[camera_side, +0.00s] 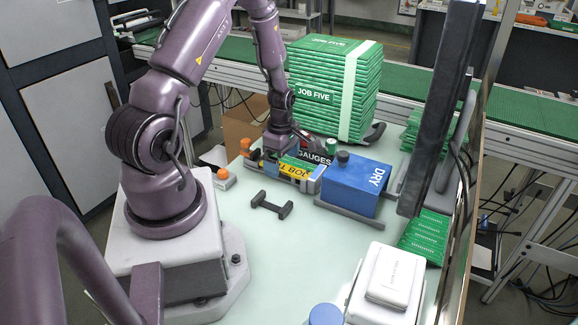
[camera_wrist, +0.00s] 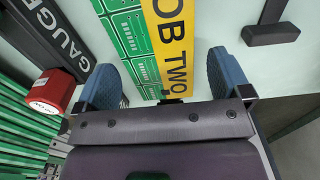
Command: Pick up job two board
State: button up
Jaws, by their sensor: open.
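The job two board is a green circuit board with a yellow strip lettered JOB TWO (camera_wrist: 172,38). In the side view the strip's lettering (camera_side: 297,173) shows partly, just below my gripper (camera_side: 280,151). In the wrist view my gripper (camera_wrist: 166,78) has its two blue fingers spread wide, one on each side of the board's near end. Clear gaps show between the fingers and the board, so it is not held. The board's near end is hidden behind the gripper body. I cannot tell the exact height of the fingertips above it.
A black GAUGES holder (camera_wrist: 58,38) lies left of the board, with a red object (camera_wrist: 52,91) near it. A blue DRY box (camera_side: 357,185) stands to the right, and a tall JOB FIVE stack (camera_side: 318,92) behind. A black stand (camera_side: 271,205) is in front.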

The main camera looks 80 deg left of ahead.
aim_at(284, 163)
jog(key=shift+c, duration=0.4)
jog(key=c, duration=0.9)
jog(key=shift+c, duration=0.2)
jog(key=shift+r, duration=0.15)
jog(key=shift+r, duration=0.3)
notch_tip(284, 163, up, 9)
jog(key=s+d+f, duration=0.2)
jog(key=s+d, duration=0.4)
jog(key=d, duration=0.3)
jog(key=shift+s+d+f, duration=0.15)
jog(key=shift+s+d, duration=0.1)
jog(key=shift+s, duration=0.15)
